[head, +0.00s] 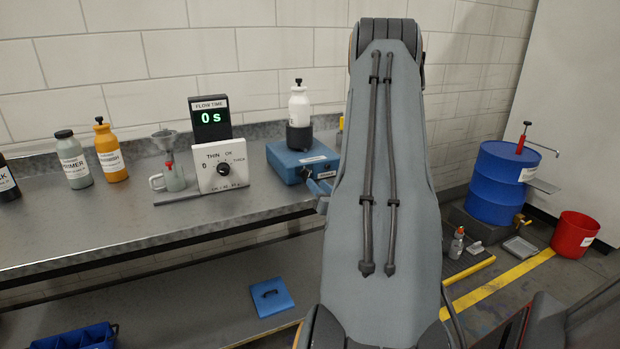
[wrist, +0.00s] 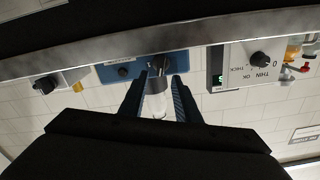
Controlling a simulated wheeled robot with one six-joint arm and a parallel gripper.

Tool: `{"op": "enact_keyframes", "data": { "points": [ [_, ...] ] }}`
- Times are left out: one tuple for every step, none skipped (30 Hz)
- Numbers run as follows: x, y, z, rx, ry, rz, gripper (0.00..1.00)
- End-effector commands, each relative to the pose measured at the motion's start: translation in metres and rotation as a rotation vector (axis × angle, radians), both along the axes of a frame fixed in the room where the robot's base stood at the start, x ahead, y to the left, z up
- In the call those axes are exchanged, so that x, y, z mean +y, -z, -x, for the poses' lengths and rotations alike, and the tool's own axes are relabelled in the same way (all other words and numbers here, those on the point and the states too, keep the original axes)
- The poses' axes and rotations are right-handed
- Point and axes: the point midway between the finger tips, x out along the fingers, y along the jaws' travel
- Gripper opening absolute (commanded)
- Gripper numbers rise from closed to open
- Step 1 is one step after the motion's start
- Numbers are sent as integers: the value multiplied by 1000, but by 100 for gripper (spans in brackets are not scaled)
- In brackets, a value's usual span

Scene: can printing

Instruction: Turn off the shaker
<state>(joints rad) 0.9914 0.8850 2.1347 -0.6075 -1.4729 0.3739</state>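The shaker is a blue box (head: 290,163) on the bench. A white bottle (head: 299,105) stands upright in a dark holder (head: 299,136) on top of it. The wrist view is upside down and shows the shaker front (wrist: 140,71) with a dark round knob (wrist: 160,65) and a smaller dark knob (wrist: 122,72). My gripper (wrist: 160,77) is open, its two blue fingers apart in front of the shaker, with the larger knob in line between the tips. I cannot tell whether they touch it. In the head view my arm hides most of the gripper.
A white dial box (head: 221,166) and a flow time display (head: 210,118) reading 0 s stand left of the shaker. A funnel with a cup (head: 170,178) and several bottles stand farther left. The bench edge (wrist: 80,57) runs close by. A blue drum (head: 497,185) stands right.

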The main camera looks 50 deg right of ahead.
Motion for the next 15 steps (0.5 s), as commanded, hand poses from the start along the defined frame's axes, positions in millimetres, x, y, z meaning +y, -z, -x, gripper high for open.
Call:
{"op": "enact_keyframes", "data": {
  "points": [
    [-1, -1, -7, 0, -3, 1, 30],
    [-3, -2, -11, 0, -3, 1, 30],
    [-5, -2, -17, 0, -3, 1, 30],
    [-7, -2, -22, 0, -3, 1, 30],
    [-9, -2, -26, 0, -3, 1, 30],
    [-12, -2, -32, 2, -3, 1, 30],
    [-13, -2, -36, 1, -3, 2, 30],
    [-15, -2, -40, 1, -3, 2, 30],
    [-17, -2, -45, 1, -2, 2, 30],
    [-18, -1, -48, 2, -2, 0, 30],
    [-20, -1, -51, 2, -2, 0, 30],
    [-21, -1, -55, 1, -1, 1, 30],
    [-22, -1, -57, 1, -1, 1, 30],
    [-23, -1, -59, 2, -2, 0, 30],
    [-23, -1, -61, 2, -2, 0, 30]
  ]
}}
